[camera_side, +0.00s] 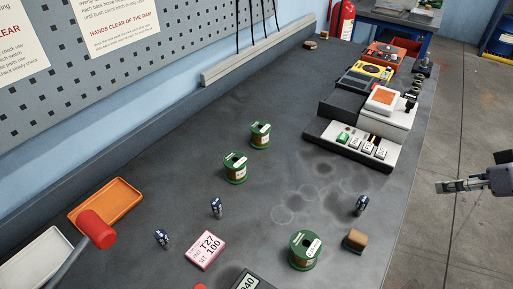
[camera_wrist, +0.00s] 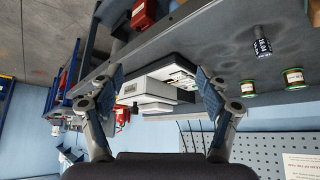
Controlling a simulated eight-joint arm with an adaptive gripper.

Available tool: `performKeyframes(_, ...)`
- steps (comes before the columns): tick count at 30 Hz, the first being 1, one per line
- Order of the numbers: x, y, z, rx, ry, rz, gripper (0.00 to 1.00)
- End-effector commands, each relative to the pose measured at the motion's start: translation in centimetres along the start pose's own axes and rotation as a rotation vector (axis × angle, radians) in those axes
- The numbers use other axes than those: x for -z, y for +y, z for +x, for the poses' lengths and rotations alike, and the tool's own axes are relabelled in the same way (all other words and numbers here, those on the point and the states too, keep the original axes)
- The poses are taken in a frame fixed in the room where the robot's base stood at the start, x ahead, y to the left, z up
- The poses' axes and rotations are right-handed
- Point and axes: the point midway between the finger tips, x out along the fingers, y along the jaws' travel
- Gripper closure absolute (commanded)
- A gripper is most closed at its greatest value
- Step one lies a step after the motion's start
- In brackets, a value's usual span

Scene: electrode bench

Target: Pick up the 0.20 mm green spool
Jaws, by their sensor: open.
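Three green spools with pale labels stand on the dark bench in the side view: one at the back (camera_side: 260,135), one a little nearer (camera_side: 235,168), and a larger-looking one at the front (camera_side: 305,250). Their label text is too small to read, so I cannot tell which is 0.20 mm. Two green spools also show in the wrist view, one at the right (camera_wrist: 293,78) and one left of it (camera_wrist: 247,88). My gripper (camera_side: 438,188) is off the bench's right edge, apart from every spool. In the wrist view my gripper (camera_wrist: 158,85) has its fingers spread and nothing between them.
Small blue-and-white items (camera_side: 215,207) stand among the spools. A device with buttons (camera_side: 350,145) stands at the bench's right side. The bench middle is mostly clear.

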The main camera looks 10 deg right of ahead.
Motion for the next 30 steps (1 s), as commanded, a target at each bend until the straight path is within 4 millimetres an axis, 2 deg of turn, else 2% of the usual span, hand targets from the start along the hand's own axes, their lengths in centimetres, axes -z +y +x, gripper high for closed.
performKeyframes(9,0.2,-0.1,0.0,0.001,-0.001,0.0,0.18)
performKeyframes(13,1.8,-0.6,-0.3,0.007,-0.01,-0.003,0.18)
performKeyframes(17,5.3,-1.9,-0.5,0.018,-0.031,-0.004,0.18)
performKeyframes(22,10.6,-4.4,-0.1,0.031,-0.065,-0.004,0.18)
performKeyframes(30,18.0,-9.8,2.1,0.04,-0.114,-0.007,0.18)
